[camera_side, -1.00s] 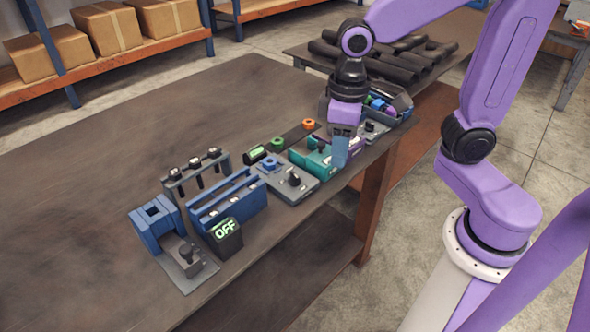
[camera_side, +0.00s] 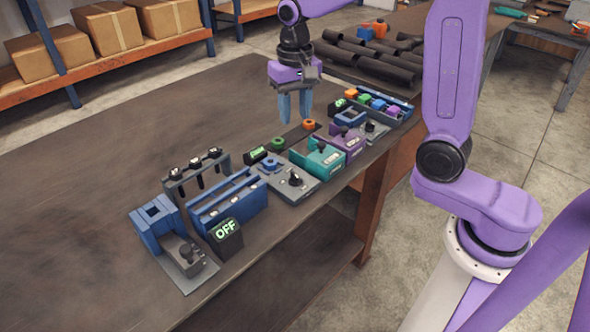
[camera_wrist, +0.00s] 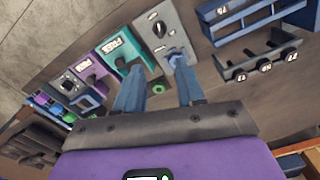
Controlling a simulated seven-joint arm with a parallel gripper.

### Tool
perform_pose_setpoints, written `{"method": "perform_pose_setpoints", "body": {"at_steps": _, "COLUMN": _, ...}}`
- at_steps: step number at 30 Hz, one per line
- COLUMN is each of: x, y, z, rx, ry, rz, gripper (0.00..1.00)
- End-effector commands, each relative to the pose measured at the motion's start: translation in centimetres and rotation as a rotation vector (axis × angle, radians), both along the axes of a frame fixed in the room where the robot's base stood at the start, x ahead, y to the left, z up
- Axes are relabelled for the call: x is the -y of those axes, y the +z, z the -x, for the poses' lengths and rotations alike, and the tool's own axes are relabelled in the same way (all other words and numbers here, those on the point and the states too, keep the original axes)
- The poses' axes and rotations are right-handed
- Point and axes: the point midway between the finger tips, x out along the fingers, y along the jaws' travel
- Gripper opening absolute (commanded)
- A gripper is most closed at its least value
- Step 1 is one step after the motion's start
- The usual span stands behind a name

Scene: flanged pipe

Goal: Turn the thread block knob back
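A grey plate (camera_side: 305,188) carries a black knob (camera_side: 294,179) and a small blue ringed block (camera_side: 270,164). In the wrist view the plate (camera_wrist: 148,43) shows with its knob (camera_wrist: 158,28) and blue block (camera_wrist: 173,59). My gripper (camera_side: 293,119) is open and empty, above the bench behind the fixtures. In the wrist view its fingertips (camera_wrist: 159,62) are apart, with the blue block near the right one.
A blue slotted rack (camera_side: 228,203), a clamp stand (camera_side: 196,172) and an OFF display (camera_side: 226,229) stand left. The rear bench (camera_side: 150,120) is clear.

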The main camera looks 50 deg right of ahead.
Motion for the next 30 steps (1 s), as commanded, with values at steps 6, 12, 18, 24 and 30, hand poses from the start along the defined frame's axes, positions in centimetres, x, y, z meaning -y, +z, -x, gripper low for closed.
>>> {"method": "perform_pose_setpoints", "body": {"at_steps": 6, "x": 0.2, "y": -1.1, "z": -0.1, "rx": -0.004, "ry": -0.016, "rz": 0.001, "gripper": 0.38}}
{"method": "perform_pose_setpoints", "body": {"at_steps": 12, "x": 0.2, "y": -4.3, "z": -0.1, "rx": -0.007, "ry": -0.015, "rz": 0.001, "gripper": 0.38}}
{"method": "perform_pose_setpoints", "body": {"at_steps": 18, "x": 0.2, "y": -8.1, "z": 0.0, "rx": -0.008, "ry": -0.014, "rz": 0.001, "gripper": 0.38}}
{"method": "perform_pose_setpoints", "body": {"at_steps": 24, "x": 0.2, "y": -11.8, "z": 0.0, "rx": -0.008, "ry": -0.014, "rz": 0.001, "gripper": 0.38}}
{"method": "perform_pose_setpoints", "body": {"at_steps": 30, "x": 0.2, "y": -15.0, "z": 0.0, "rx": -0.006, "ry": -0.014, "rz": 0.001, "gripper": 0.38}}
